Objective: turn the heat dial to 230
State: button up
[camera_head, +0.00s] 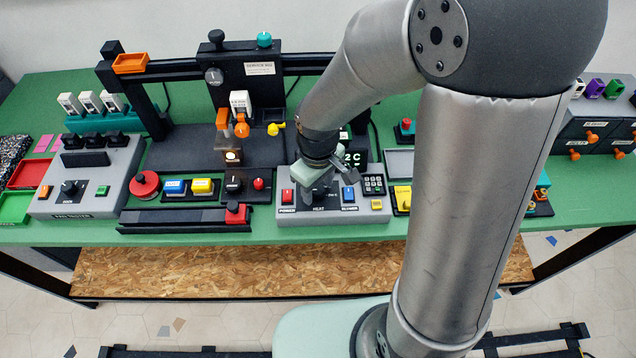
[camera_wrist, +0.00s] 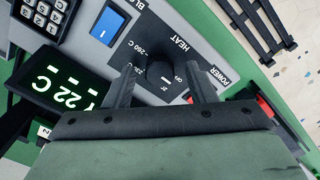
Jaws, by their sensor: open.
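In the head view my gripper (camera_head: 318,183) is over the heater box (camera_head: 335,216) and hides the dial. The green display (camera_wrist: 62,92) reads 22 C.
A red power switch (camera_head: 287,196) is left of the dial and a blue blower switch (camera_head: 349,194) right of it. A keypad (camera_head: 373,184) and yellow button (camera_head: 376,204) are farther right.

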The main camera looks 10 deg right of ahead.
jog(key=c, duration=1)
jog(key=shift+m+b, duration=0.3)
jog(key=shift+m, duration=0.1)
jog(key=m+b, duration=0.2)
jog(key=m, duration=0.2)
jog(key=m+b, duration=0.2)
jog(key=m, duration=0.3)
jog(key=m+b, duration=0.1)
jog(key=m, duration=0.3)
jog(key=m+b, duration=0.1)
jog(key=m, duration=0.2)
jog(key=shift+m, duration=0.3)
jog(key=m+b, duration=0.1)
jog(key=m, duration=0.5)
jog(key=shift+r, duration=0.1)
jog(key=shift+m, duration=0.3)
